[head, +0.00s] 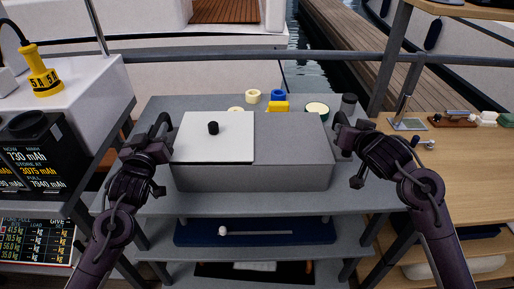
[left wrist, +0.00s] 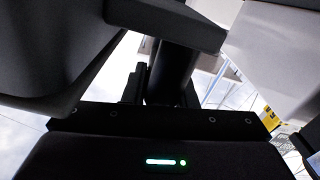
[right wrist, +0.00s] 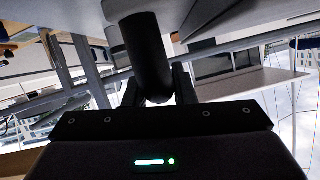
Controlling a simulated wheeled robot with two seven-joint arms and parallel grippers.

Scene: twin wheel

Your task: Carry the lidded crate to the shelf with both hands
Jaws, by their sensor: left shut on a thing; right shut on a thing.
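The crate (head: 255,178) is a long grey box, level in the middle of the head view, over a grey bench top. A white lid (head: 225,147) with a black knob (head: 213,128) covers the left part of its top; the right part shows grey. My left gripper (head: 160,138) is shut on the handle at the crate's left end; a dark bar (left wrist: 172,68) sits between its fingers in the left wrist view. My right gripper (head: 346,136) is shut at the right end, on a black cylindrical handle (right wrist: 147,52). Whether the crate touches the bench is unclear.
The grey bench (head: 250,207) has lower shelves with a blue tray (head: 255,232).

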